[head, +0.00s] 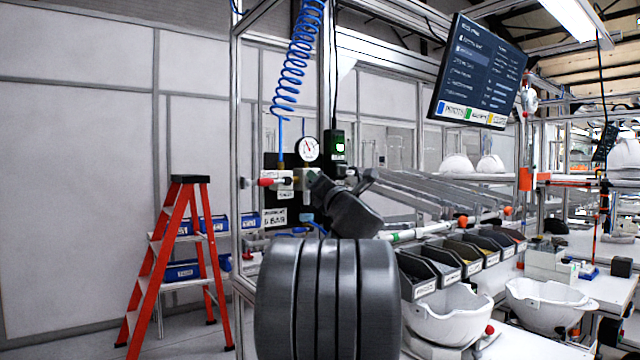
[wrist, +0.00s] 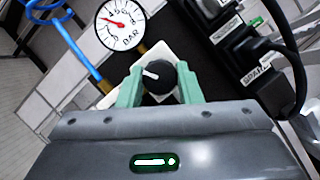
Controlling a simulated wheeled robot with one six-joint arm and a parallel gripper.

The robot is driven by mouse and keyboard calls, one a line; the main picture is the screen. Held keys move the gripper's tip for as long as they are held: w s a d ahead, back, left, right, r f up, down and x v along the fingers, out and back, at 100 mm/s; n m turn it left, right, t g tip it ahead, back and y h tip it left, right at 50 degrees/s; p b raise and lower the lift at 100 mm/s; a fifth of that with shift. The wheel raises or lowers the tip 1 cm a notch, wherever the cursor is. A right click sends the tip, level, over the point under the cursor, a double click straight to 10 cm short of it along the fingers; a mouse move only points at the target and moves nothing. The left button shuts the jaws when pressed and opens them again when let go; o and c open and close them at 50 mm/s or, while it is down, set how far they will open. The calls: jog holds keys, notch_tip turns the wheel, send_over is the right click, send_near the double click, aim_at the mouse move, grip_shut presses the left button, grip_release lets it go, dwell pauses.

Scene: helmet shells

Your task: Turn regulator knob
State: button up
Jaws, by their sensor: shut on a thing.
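The regulator knob (wrist: 160,78) is black with a white pointer mark and sits on a pale regulator body in the wrist view. My gripper (wrist: 162,82) has its two green fingers on either side of the knob, shut on it. A round white pressure gauge (wrist: 120,22) marked BAR, with a red needle, is just above and left of the knob. In the head view the gauge (head: 308,148) stands above the regulator panel, and my arm hides the knob and most of my gripper.
A blue coiled air hose (head: 297,60) hangs down to the panel. A black box with a green light (head: 338,146) and cables is right of the gauge. An orange stepladder (head: 170,260) stands at left. Black bins (head: 418,275) and white helmet shells (head: 450,312) are at right.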

jog(key=m+g+h+p, duration=0.1)
jog(key=m+p, duration=0.3)
jog(key=p, duration=0.1)
jog(key=m+g+h+p, duration=0.1)
jog(key=m+p, duration=0.3)
jog(key=p, duration=0.1)
jog(key=m+h+p, duration=0.1)
jog(key=m+p, duration=0.3)
jog(key=p, duration=0.1)
jog(key=shift+r+m+g+h, duration=0.3)
jog(key=shift+g, duration=0.1)
jog(key=shift+f+p, duration=0.1)
jog(key=shift+p, duration=0.25)
jog(key=o, duration=1)
jog(key=shift+s, duration=0.1)
jog(key=v, duration=1.3)
jog(key=shift+s+b, duration=0.4)
